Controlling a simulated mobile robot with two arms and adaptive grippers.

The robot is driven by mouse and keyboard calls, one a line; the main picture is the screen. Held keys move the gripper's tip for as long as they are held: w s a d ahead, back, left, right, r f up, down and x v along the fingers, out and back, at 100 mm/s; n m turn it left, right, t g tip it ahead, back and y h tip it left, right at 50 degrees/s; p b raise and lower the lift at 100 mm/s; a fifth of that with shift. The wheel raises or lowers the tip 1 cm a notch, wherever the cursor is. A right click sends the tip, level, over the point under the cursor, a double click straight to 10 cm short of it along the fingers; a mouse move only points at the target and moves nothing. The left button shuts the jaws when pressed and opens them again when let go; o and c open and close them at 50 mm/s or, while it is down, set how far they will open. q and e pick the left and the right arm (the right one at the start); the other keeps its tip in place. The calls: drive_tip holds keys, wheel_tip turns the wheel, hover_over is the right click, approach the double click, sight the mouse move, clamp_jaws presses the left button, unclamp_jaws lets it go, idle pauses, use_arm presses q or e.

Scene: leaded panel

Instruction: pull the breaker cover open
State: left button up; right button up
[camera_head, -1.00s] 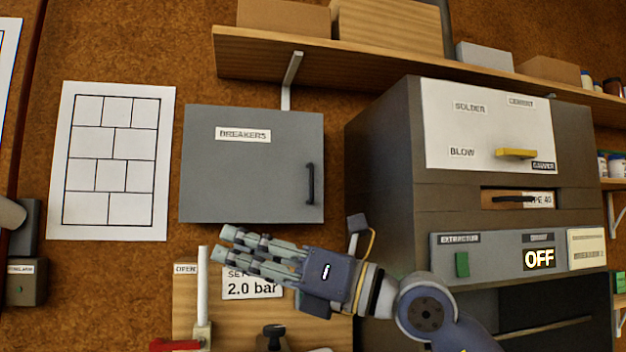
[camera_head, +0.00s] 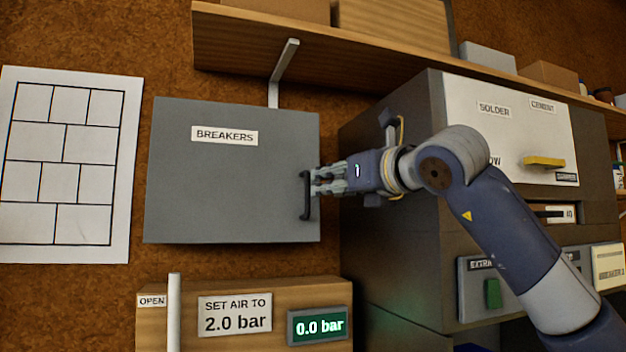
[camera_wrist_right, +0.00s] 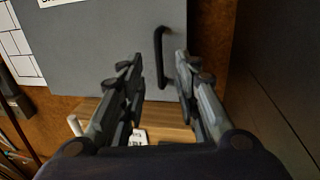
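The grey breaker cover (camera_head: 225,185), labelled BREAKERS, is on the wall and looks shut. Its black vertical handle (camera_head: 305,205) is at the cover's lower right. My right gripper (camera_head: 318,182) comes in from the right, with its fingertips at the handle. In the right wrist view the two fingers of the gripper (camera_wrist_right: 158,75) are spread apart. The handle (camera_wrist_right: 160,58) shows in the gap between them, nearer the right finger. Contact with the handle cannot be made out. My left gripper is not in view.
A wooden shelf (camera_head: 230,45) with a bracket (camera_head: 285,70) is above the cover. A dark cabinet (camera_head: 385,210) stands close on the right, beside my right arm. A wooden box with a 0.0 bar display (camera_head: 318,325) is below. A paper grid (camera_head: 65,165) hangs at left.

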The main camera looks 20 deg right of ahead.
sight(309, 191)
drive_tip(key=p+x, duration=0.1)
drive_tip(key=x, duration=0.3)
drive_tip(key=shift+w+a+f, duration=0.15)
drive_tip(key=shift+w+a, duration=0.05)
drive_tip(key=shift+w, duration=0.15)
drive_tip(key=p+x, duration=0.1)
drive_tip(key=x, duration=0.1)
drive_tip(key=shift+w+f, duration=0.1)
drive_tip(key=shift+w, duration=0.2)
drive_tip(key=shift+w+a, duration=0.1)
drive_tip(key=c, duration=0.6)
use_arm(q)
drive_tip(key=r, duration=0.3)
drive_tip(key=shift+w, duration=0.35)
use_arm(e)
clamp_jaws()
